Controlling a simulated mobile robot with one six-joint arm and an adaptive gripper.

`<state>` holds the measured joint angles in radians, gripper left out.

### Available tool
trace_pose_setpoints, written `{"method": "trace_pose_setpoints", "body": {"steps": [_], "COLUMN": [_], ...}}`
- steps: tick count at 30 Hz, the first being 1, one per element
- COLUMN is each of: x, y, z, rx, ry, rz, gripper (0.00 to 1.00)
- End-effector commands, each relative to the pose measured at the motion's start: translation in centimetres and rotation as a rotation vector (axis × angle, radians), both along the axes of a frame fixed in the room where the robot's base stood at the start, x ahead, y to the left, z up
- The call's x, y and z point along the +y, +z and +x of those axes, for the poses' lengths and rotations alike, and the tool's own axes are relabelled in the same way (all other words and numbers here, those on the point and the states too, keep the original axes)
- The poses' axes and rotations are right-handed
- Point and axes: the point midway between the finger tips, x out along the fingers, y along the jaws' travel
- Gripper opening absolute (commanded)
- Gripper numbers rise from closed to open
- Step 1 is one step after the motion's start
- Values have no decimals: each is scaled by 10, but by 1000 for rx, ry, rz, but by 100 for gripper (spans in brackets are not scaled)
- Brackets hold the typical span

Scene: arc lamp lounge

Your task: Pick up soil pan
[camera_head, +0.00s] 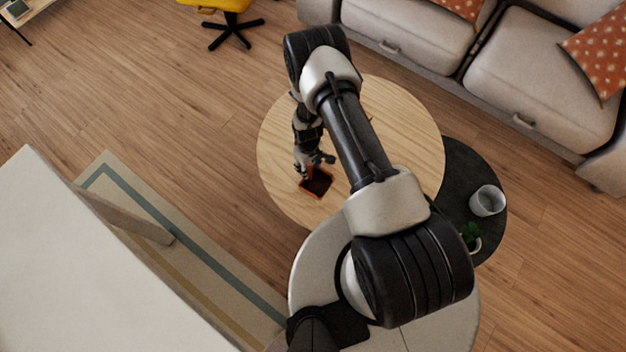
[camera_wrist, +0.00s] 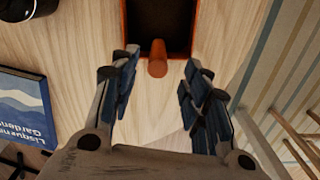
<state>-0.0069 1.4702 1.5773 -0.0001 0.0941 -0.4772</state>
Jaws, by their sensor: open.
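The soil pan (camera_head: 316,182) is a small orange-rimmed pan with a dark inside, lying on the round wooden table (camera_head: 400,110). In the wrist view the pan (camera_wrist: 159,22) is at the top, and its short orange-brown handle (camera_wrist: 157,60) points toward my gripper. My gripper (camera_wrist: 160,75) is open, with a finger on each side of the handle's end and visible gaps between them. Contact with the handle does not show.
A blue book (camera_wrist: 24,108) and a black round object (camera_wrist: 20,8) are at the left in the wrist view. A lower dark table (camera_head: 465,165) holds a glass (camera_head: 487,201) and a small plant (camera_head: 470,236). A grey sofa (camera_head: 530,75) stands at the upper right.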

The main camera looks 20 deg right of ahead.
Motion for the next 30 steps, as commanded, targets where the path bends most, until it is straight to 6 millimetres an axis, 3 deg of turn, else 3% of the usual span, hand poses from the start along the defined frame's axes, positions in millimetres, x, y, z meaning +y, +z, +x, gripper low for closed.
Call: {"method": "trace_pose_setpoints", "body": {"steps": [8, 17, 24, 30], "x": [-1, -4, -3, -3], "y": [-17, -60, -60, -60], "z": [0, -1, -1, -1], "rx": [0, 0, 0, 0], "ry": [0, -1, 0, 0], "rz": [0, 0, 0, 0], "gripper": [43, 43, 43, 30]}}
